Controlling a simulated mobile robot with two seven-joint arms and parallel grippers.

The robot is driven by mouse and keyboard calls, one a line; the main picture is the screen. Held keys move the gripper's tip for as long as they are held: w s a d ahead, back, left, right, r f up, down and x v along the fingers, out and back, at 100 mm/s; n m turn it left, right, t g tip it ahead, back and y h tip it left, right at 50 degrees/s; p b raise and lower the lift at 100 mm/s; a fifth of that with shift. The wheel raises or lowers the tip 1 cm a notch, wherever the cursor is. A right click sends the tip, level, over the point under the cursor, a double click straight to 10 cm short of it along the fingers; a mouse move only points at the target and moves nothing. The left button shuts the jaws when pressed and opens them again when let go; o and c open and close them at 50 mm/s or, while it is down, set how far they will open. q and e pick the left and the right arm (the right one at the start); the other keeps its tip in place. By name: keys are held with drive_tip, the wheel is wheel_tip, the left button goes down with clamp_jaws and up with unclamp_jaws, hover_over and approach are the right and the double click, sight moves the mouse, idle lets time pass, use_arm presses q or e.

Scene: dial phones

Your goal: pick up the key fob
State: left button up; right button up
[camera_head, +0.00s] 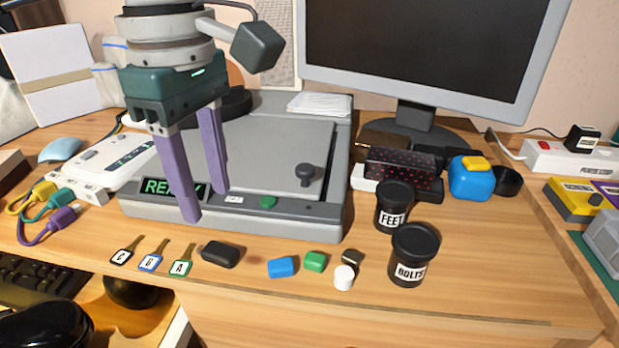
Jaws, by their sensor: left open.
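A small black rounded object, which looks like the key fob (222,253), lies on the wooden desk in front of the grey machine. Three keys with square tags lie in a row to its left: a black-tagged key (122,256), a blue-tagged key (150,262) and a green-tagged key (181,266). My left gripper (205,205) points down with its two purple fingers apart and nothing between them. It is above the machine's front edge, behind and above the fob, and not touching it. My right gripper is not in view.
The grey machine (330,215) with a READY display stands behind the fob. Blue (282,267) and green (316,261) blocks and a white cap (344,278) lie to the right. Black FEET (394,200) and BOLTS (414,245) jars stand farther right. The desk's front edge is close.

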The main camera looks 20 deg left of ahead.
sight(217, 249)
use_arm(q)
drive_tip(key=f, duration=0.7)
drive_tip(key=shift+s+f+b, duration=0.25)
drive_tip(key=shift+f+b, duration=0.1)
drive_tip(key=shift+b, duration=0.05)
drive_tip(key=c, duration=0.5)
drive_tip(key=shift+r, duration=0.15)
drive_tip(key=shift+c, duration=0.2)
